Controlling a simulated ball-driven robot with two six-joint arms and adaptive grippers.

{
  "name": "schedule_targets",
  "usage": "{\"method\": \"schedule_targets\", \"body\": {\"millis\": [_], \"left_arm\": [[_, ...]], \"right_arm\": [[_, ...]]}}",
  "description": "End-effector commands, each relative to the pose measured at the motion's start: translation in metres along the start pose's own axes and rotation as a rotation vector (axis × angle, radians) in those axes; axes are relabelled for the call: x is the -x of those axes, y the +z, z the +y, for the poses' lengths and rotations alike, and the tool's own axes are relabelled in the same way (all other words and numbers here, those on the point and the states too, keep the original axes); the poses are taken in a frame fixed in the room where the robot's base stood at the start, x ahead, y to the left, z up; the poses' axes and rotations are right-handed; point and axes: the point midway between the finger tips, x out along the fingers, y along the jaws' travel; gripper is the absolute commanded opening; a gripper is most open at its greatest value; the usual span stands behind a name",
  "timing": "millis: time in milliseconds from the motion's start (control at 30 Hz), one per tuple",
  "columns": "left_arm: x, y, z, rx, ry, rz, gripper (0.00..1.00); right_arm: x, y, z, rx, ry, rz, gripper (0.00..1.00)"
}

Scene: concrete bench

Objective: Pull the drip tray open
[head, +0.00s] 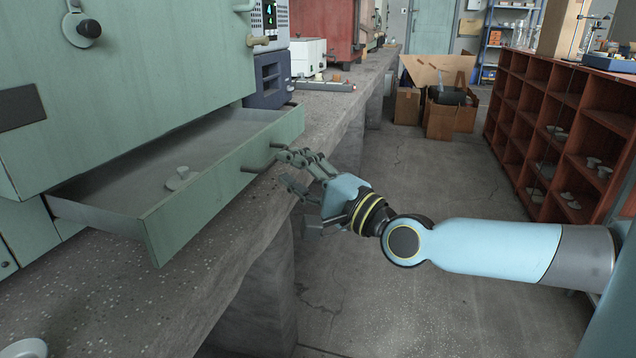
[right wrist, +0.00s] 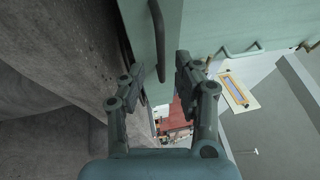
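The drip tray (head: 205,190) is a shallow green drawer low in the big green cabinet. It stands well out over the bench, with its grey inside showing. A dark bar handle (head: 258,166) sticks out from its front panel; the handle also shows in the right wrist view (right wrist: 158,40). My right gripper (head: 283,168) is at the handle, its fingers spread. In the right wrist view the handle lies between the lines of the two fingers (right wrist: 159,75), with gaps showing on both sides; I cannot tell whether either finger touches it. My left gripper is not in view.
A small grey piece (head: 181,178) lies in the tray. The concrete bench (head: 255,235) runs back past a blue-grey instrument (head: 272,80). Cardboard boxes (head: 440,105) stand on the floor, and a red-brown shelf (head: 570,120) stands at right. The floor between is clear.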

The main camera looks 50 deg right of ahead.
Motion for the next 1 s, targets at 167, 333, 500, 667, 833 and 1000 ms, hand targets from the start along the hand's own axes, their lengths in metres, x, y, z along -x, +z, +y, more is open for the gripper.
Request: {"method": "schedule_targets", "body": {"millis": [167, 333, 500, 667, 833, 1000], "left_arm": [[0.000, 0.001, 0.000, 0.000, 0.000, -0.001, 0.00], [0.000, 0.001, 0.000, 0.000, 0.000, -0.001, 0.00], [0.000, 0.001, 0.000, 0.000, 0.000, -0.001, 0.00], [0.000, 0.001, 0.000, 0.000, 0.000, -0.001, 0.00], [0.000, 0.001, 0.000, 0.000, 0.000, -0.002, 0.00], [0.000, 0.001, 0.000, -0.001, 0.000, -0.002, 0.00]], "right_arm": [[0.041, 0.000, 0.002, 0.000, 0.006, -0.001, 0.33], [0.065, 0.000, 0.001, 0.001, 0.004, 0.000, 0.33], [0.073, 0.000, 0.001, -0.001, 0.001, 0.000, 0.33], [0.073, 0.000, 0.000, -0.001, 0.001, 0.000, 0.33], [0.073, 0.000, 0.001, -0.001, 0.001, 0.000, 0.33], [0.073, 0.000, 0.001, -0.001, 0.001, 0.000, 0.33]]}}
